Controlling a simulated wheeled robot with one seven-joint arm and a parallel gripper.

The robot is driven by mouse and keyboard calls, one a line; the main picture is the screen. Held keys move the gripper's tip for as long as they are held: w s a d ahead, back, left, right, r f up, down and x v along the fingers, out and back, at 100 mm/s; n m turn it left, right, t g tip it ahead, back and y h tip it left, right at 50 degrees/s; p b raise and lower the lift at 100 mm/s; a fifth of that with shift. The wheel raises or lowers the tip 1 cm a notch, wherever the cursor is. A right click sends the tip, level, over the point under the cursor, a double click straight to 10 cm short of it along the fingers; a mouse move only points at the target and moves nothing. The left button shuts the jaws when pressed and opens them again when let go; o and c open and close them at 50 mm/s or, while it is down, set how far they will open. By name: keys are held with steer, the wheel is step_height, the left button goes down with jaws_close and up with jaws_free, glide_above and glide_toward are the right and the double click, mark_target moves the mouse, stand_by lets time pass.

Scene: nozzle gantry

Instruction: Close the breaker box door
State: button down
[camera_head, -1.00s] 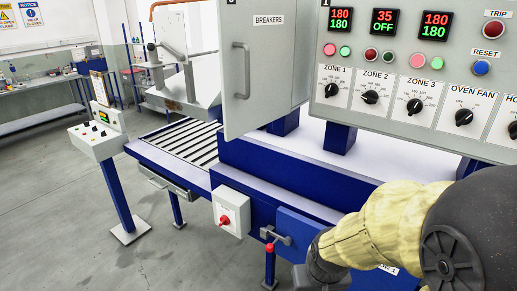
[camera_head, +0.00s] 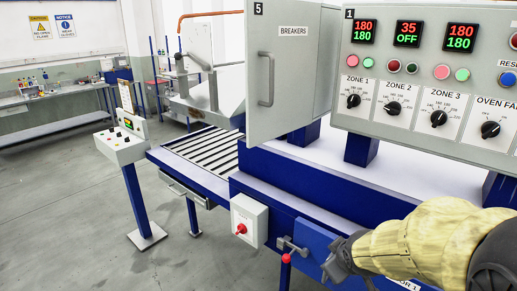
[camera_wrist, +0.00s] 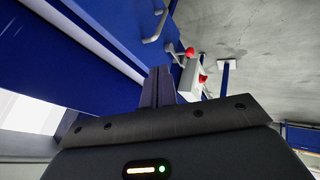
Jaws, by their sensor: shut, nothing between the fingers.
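The grey breaker box door (camera_head: 285,95), labelled BREAKERS, is in the upper middle of the head view, left of the control panel. It has a vertical bar handle (camera_head: 266,79) near its left edge. A plain grey face lies to its right; I cannot tell how far open the door stands. My gripper (camera_head: 340,262) is low in the head view, below and right of the door and apart from it, near the blue front of the machine. In the wrist view its fingers (camera_wrist: 158,84) are together and empty. The wrist view does not show the breaker door.
The control panel (camera_head: 420,95) with dials and displays is at the right. A white box with a red knob (camera_head: 249,221) and a red-tipped lever (camera_head: 286,258) project from the blue machine. A control stand (camera_head: 135,185) is at left. Open floor (camera_head: 80,230) lies in front.

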mark_target(251, 140)
steer(key=w+a+r+n+t+y+b, duration=0.2)
steer(key=w+r+n+t, duration=0.25)
steer(key=r+n, duration=0.35)
steer(key=w+a+r+n+t+y+b, duration=0.1)
steer(key=w+r+n+t+y, duration=0.2)
steer(key=w+r+n, duration=0.5)
steer(key=s+a+r+n+g+y+b, duration=0.1)
steer(key=s+a+r+n+y, duration=0.1)
steer(key=n, duration=0.9)
steer(key=s+a+r+n+g+y+b, duration=0.1)
steer(key=s+a+r+n+y+b, duration=0.1)
steer(key=n+y, duration=0.4)
step_height(251, 140, up, 2)
steer(key=s+a+n, duration=0.1)
steer(key=a+n, duration=0.1)
steer(key=n, duration=0.2)
steer(key=shift+s+a+n+y, duration=0.25)
steer(key=shift+n+y, duration=0.05)
steer(key=shift+n, duration=0.1)
steer(key=shift+a+r, duration=0.1)
steer(key=p+x, duration=0.6)
steer(key=x, duration=0.6)
steer(key=shift+w+a+p, duration=0.2)
steer(key=shift+a+p, duration=0.1)
steer(key=shift+p, duration=0.1)
steer(key=shift+w+a, duration=0.4)
steer(key=shift+w+f, duration=0.1)
steer(key=shift+f, duration=0.1)
